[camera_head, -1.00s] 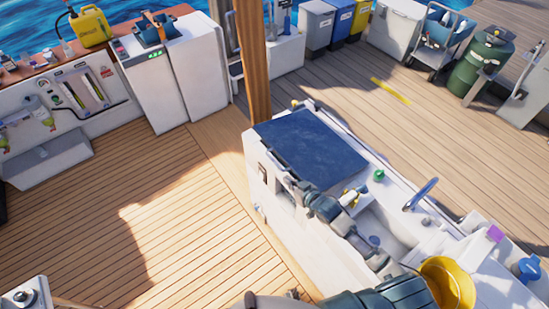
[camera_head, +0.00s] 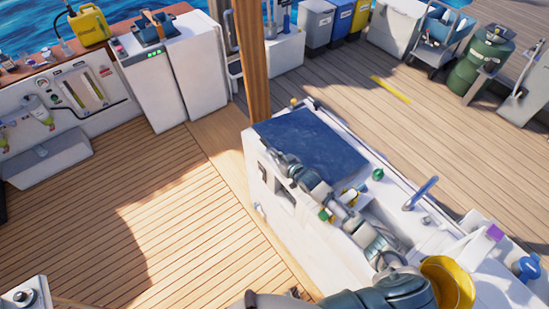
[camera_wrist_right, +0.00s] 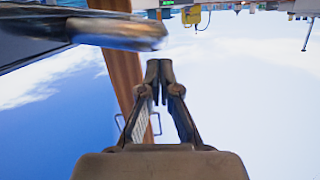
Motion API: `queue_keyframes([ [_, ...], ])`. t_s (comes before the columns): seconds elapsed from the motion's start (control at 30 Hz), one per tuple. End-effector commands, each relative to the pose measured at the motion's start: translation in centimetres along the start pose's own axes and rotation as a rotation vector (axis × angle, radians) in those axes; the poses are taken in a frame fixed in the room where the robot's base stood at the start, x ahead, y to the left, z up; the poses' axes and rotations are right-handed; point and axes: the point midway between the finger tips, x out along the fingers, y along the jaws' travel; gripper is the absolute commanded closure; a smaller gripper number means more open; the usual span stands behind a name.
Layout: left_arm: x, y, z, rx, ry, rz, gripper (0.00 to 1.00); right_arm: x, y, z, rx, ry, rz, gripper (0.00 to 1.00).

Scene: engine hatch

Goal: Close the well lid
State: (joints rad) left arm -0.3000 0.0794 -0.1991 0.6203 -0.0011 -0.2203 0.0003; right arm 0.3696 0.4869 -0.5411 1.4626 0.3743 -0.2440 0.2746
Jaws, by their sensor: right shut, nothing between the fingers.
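A flat dark blue panel (camera_head: 318,142), which looks like the well lid, lies over the far end of the white counter unit (camera_head: 308,245). I cannot tell from this view whether it is fully down. My right gripper (camera_head: 277,156) is at the panel's near left edge, small and partly merged with it in the head view. In the right wrist view its fingers (camera_wrist_right: 160,80) are shut together with nothing between them. A dark slab with a blurred pale end (camera_wrist_right: 120,32) shows close by at upper left there. My left gripper is not in view.
A wooden post (camera_head: 252,65) stands just behind the counter. A yellow bucket (camera_head: 448,283), a blue-grey handle (camera_head: 420,193) and a small green item (camera_head: 377,174) are on the counter's right part. My right arm covers much of the basin. The deck at left is clear.

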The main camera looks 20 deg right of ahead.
Motion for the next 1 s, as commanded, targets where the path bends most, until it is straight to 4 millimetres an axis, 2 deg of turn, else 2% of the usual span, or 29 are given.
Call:
queue_keyframes([
  [0.2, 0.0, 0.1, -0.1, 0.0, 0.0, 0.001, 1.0, 0.5, -0.1, 1.9, 0.0, 0.001, -0.001, 1.0],
  [0.67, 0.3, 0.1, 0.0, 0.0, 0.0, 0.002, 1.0, 0.6, -0.2, 2.6, 0.0, 0.002, -0.001, 1.0],
  [0.9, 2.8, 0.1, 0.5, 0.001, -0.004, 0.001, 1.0, 1.7, -0.9, 6.7, 0.001, -0.001, -0.001, 1.0],
  [1.0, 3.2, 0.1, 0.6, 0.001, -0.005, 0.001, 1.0, 1.9, -1.1, 7.4, 0.001, 0.001, -0.001, 1.0],
])
